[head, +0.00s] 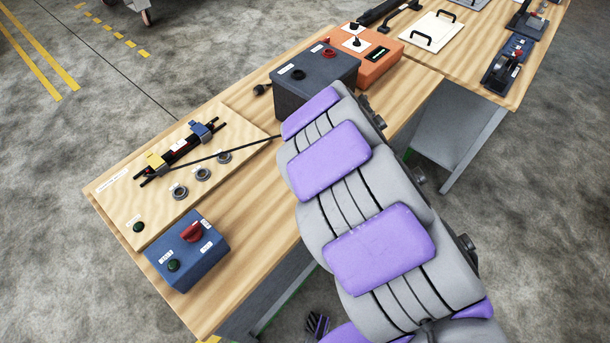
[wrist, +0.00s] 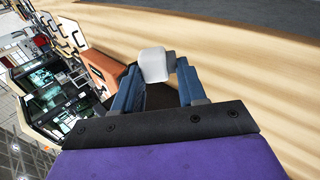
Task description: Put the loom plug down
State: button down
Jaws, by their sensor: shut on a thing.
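The loom plug, a pale whitish block (wrist: 153,65), is at the tips of my gripper (wrist: 158,72) in the wrist view. The two blue fingers are shut on it. Light wood tabletop lies beyond it; whether the plug touches the wood cannot be told. In the head view my purple and grey arm reaches over the table and hides my gripper and the plug. A thin black cable (head: 225,150) runs from the wooden board (head: 115,190) toward the arm and passes out of sight behind it.
The board carries a black bar with blue and yellow clips (head: 180,147) and several grey rings. A blue box with a red knob (head: 188,250) stands in front. A dark box (head: 310,82) and an orange box (head: 368,58) stand behind the arm. Wood left of the dark box is partly clear.

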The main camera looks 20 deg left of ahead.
jog(key=s+a+f+g+y+p, duration=0.1)
jog(key=s+a+f+g+p, duration=0.1)
jog(key=s, duration=1)
jog(key=s+a+f+m+g+y+p, duration=0.1)
jog(key=s+a+f+g, duration=0.3)
jog(key=s, duration=0.8)
jog(key=shift+a+m+g+p, duration=0.35)
jog(key=shift+a+g, duration=0.4)
jog(key=shift+g, duration=0.35)
jog(key=shift+w+a+f, duration=0.15)
jog(key=shift+w+a, duration=0.2)
jog(key=shift+w, duration=0.05)
jog(key=w+a, duration=0.2)
jog(key=w, duration=0.2)
jog(key=w+a+f+b, duration=0.1)
jog(key=w+a, duration=0.1)
jog(key=w, duration=0.3)
jog(key=w+a+b, duration=0.1)
jog(key=w+a, duration=0.1)
jog(key=w, duration=0.2)
jog(key=shift+w+f, duration=0.2)
jog(key=shift+w, duration=0.15)
jog(key=shift+w+f+b, duration=0.1)
jog(key=shift+f+b, duration=0.4)
jog(key=shift+f, duration=1)
jog(key=shift+f, duration=0.1)
